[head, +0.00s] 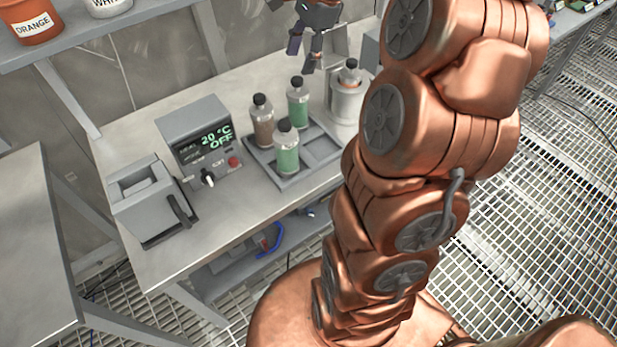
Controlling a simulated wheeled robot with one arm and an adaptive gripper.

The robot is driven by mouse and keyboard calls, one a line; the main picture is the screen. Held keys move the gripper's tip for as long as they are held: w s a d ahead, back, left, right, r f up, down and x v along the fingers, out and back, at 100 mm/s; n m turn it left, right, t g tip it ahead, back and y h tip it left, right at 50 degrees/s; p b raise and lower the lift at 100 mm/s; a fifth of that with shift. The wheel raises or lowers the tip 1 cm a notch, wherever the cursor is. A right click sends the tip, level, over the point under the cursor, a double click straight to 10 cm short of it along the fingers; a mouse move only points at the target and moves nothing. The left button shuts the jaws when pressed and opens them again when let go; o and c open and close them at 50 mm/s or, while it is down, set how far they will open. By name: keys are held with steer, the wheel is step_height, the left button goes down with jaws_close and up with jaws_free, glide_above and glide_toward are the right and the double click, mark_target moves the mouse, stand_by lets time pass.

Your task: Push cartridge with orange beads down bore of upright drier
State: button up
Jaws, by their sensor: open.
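My gripper (302,55) is at the top middle, pointing down above the back of the bench, with its fingers apart and nothing seen between them.
A grey tray (325,150) holds two green bottles (287,155) (298,108) and a brown one (263,125). Left of it are a control box (190,130) reading 20 °C OFF and a grey lidded unit (148,200). An orange bucket (35,25) sits on the upper shelf. The bench front is clear.

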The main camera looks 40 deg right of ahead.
steer(key=s+a+f+n+g+h, duration=0.1)
steer(key=s+a+f+n+g, duration=0.15)
steer(key=s+a+n, duration=1.05)
steer(key=s+a+f+n+h, duration=0.1)
steer(key=s+a+f+n, duration=0.1)
steer(key=s, duration=0.4)
steer(key=s+a+f+n+g, duration=0.1)
steer(key=s+a+f+n, duration=0.2)
steer(key=s, duration=0.4)
step_height(320, 180, down, 2)
steer(key=shift+f+n+h, duration=0.2)
steer(key=shift+n+h, duration=0.2)
steer(key=shift+n, duration=0.2)
